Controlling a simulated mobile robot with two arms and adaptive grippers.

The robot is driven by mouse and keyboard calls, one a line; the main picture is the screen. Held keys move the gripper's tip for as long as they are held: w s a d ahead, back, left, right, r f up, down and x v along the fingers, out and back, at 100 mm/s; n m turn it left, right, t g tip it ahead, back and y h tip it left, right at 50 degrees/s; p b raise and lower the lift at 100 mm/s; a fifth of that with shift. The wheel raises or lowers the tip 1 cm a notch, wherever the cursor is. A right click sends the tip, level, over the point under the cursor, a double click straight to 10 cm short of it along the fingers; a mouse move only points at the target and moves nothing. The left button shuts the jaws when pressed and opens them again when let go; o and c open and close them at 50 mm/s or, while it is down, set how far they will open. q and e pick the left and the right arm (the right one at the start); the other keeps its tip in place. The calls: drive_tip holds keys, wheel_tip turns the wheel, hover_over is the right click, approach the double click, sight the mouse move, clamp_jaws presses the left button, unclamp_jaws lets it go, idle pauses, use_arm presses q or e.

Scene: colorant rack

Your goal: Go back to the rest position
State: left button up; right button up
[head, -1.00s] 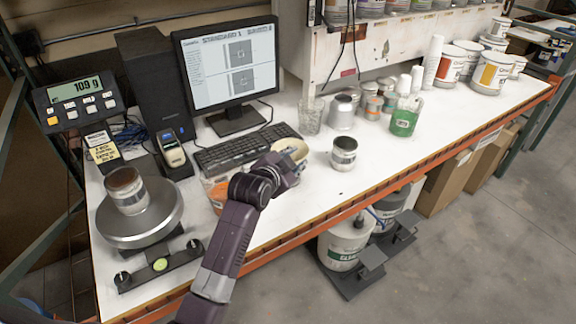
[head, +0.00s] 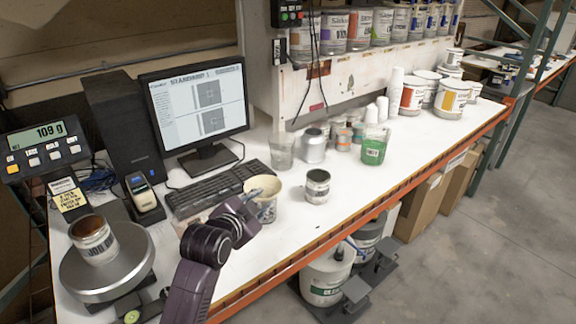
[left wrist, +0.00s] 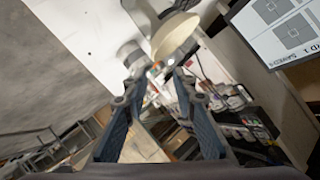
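In the head view that can (head: 317,186) stands upright to the right of the cup. The gripper hides part of the cup. My right gripper is not in view.
A scale (head: 107,267) bearing a can (head: 93,240) stands at the left. A keyboard (head: 215,190) and monitor (head: 197,105) are behind the gripper. A green container (head: 373,150) stands back right. The table's front edge right of the can is clear.

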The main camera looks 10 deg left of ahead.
use_arm(q)
drive_tip(key=s+d+f+n+g, duration=0.1)
drive_tip(key=s+f+n+g, duration=0.25)
drive_tip(key=s+f, duration=1.05)
drive_tip(key=s+f+n+g, duration=0.2)
drive_tip(key=s+f+g, duration=0.1)
drive_tip(key=s, duration=0.8)
drive_tip(key=s+f+n+g, duration=0.1)
drive_tip(key=s+f+g, duration=0.15)
drive_tip(key=s, duration=0.85)
wheel_tip(320, 180, down, 30)
drive_tip(key=s+r+g+b, duration=0.1)
drive_tip(key=s+g+b, duration=0.1)
drive_tip(key=s+b, duration=0.15)
drive_tip(key=s+a+f+g+y+b, duration=0.1)
drive_tip(key=s+a+f+b, duration=0.1)
drive_tip(key=s+f, duration=1.4)
wheel_tip(320, 180, down, 4)
drive_tip(key=shift+s+a+r+b, duration=0.2)
drive_tip(key=shift+a+b, duration=0.1)
drive_tip(key=shift+b, duration=0.15)
